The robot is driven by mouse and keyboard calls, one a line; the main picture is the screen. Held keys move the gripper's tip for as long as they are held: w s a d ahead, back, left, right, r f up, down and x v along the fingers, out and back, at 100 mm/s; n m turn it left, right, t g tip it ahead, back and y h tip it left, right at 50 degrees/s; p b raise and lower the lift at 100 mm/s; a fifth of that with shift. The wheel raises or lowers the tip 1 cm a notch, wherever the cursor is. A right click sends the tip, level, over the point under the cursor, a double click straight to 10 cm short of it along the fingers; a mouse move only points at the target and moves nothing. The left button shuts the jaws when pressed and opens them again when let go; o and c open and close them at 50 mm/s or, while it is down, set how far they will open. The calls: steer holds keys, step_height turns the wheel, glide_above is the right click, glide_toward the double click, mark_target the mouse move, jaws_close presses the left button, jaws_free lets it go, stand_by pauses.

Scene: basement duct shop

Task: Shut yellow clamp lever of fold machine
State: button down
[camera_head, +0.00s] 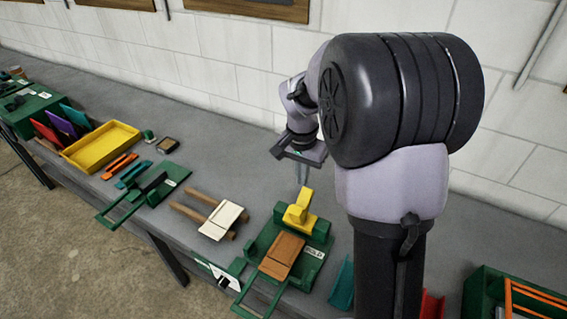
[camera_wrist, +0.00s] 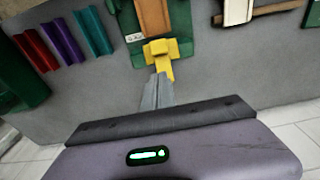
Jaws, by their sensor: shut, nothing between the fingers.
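The green fold machine (camera_head: 262,240) stands on the grey bench, with a FOLD label on its right side. A brown panel (camera_head: 284,251) lies on its bed. The yellow clamp lever (camera_head: 299,216) is at the machine's back edge, its narrow arm sticking up and back. My gripper (camera_head: 302,183) is shut and empty, pointing down just behind and above the lever. In the wrist view the closed fingertips (camera_wrist: 161,78) overlap the near end of the yellow lever (camera_wrist: 159,48); I cannot tell whether they touch it.
Left of the machine lie a cream panel on wooden bars (camera_head: 222,220), a green press (camera_head: 150,190) and a yellow tray (camera_head: 103,146). Right of it stand a teal channel (camera_head: 342,283) and a green rack (camera_head: 488,290). A white block wall is behind; the bench behind the lever is clear.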

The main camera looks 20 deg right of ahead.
mark_target(301, 199)
steer(key=shift+s, duration=0.1)
steer(key=f, duration=0.3)
steer(key=f+b, duration=0.1)
steer(key=f, duration=0.2)
steer(key=f+b, duration=0.1)
steer(key=f, duration=0.3)
steer(key=shift+w+d, duration=0.4)
steer(key=shift+f, duration=0.1)
